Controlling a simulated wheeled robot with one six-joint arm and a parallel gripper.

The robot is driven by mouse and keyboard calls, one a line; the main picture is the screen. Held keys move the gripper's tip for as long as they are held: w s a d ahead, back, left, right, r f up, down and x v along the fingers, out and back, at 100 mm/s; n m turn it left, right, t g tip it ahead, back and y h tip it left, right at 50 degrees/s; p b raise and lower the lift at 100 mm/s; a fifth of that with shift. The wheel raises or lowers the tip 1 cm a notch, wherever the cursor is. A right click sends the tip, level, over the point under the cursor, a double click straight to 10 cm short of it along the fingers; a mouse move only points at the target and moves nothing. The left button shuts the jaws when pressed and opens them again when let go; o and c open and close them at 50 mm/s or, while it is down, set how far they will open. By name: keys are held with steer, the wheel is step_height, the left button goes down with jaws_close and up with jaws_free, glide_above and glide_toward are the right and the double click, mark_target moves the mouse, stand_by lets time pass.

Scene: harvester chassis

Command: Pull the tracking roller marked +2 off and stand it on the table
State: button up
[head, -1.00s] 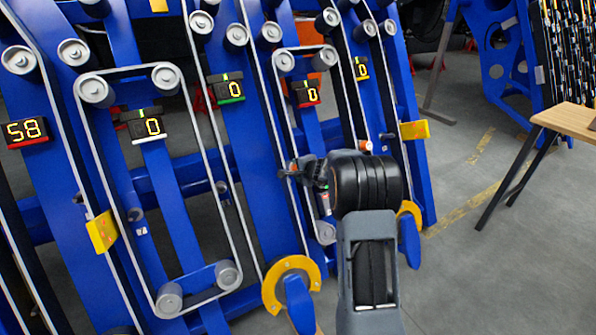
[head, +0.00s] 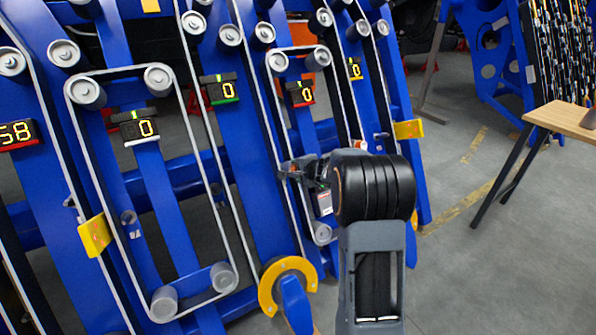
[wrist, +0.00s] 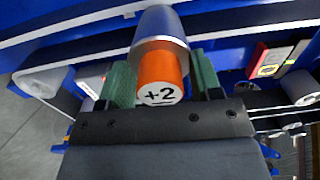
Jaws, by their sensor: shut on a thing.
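The tracking roller marked +2 (wrist: 157,74) has a grey metal body and an orange end with a white +2 label. In the wrist view it sits between the green finger pads of my gripper (wrist: 164,80), which is shut on it. In the head view my gripper (head: 298,169) is at the blue chassis, beside a belt loop; the roller is hard to make out there. I cannot tell whether the roller's far end is still seated on its mount. The wooden table (head: 566,119) stands at the far right, away from my gripper.
The blue chassis (head: 175,210) carries grey rollers, belts and several digit displays (head: 142,129). A yellow bracket (head: 408,129) juts out right of my arm. Grey floor (head: 450,270) lies open between chassis and table.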

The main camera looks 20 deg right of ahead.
steer(key=shift+v, duration=1.45)
steer(key=shift+r, duration=0.15)
